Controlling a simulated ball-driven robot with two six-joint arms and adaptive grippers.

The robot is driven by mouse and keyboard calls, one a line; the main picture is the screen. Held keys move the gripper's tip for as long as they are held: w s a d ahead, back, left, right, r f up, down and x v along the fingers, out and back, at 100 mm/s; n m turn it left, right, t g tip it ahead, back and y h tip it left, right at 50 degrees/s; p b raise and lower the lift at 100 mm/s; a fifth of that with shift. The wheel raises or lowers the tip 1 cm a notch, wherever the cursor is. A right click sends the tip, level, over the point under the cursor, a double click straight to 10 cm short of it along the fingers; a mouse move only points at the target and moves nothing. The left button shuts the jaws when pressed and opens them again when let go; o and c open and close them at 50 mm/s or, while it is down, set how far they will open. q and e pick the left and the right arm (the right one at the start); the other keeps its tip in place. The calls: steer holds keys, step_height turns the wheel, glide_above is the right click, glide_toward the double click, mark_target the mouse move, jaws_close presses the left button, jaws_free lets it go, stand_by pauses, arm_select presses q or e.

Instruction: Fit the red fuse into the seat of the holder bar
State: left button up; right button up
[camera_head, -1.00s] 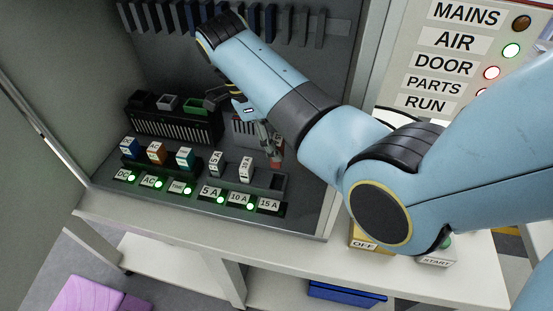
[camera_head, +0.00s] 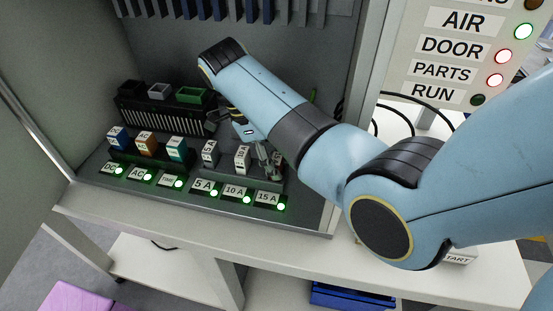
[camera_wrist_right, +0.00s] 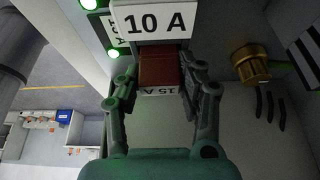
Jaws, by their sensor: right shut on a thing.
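The red fuse (camera_wrist_right: 160,68) sits between the fingers of my right gripper in the right wrist view, with the white 10 A fuse (camera_wrist_right: 155,20) just beyond it. In the head view my right gripper (camera_head: 270,172) is down at the right end of the grey holder bar (camera_head: 225,169), behind the 15 A label (camera_head: 268,198). It is shut on the red fuse, which the fingers hide there. The fuse is low at the bar; its lower end and the seat are hidden. My left gripper is not in view.
Two white fuses stand in the bar close left of my gripper, one of them here (camera_head: 210,152). Blue, orange and teal blocks (camera_head: 146,145) stand further left. A slotted black rack (camera_head: 160,118) is behind. The cabinet's right wall (camera_head: 350,120) is close to my arm.

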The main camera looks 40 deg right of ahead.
steer(key=o, duration=1)
steer(key=shift+f, duration=0.1)
steer(key=shift+w+r, duration=0.15)
steer(key=shift+r, duration=0.35)
steer(key=p+v, duration=0.7)
steer(key=v, duration=0.4)
steer(key=shift+a+r, duration=0.1)
steer(key=shift+a, duration=0.05)
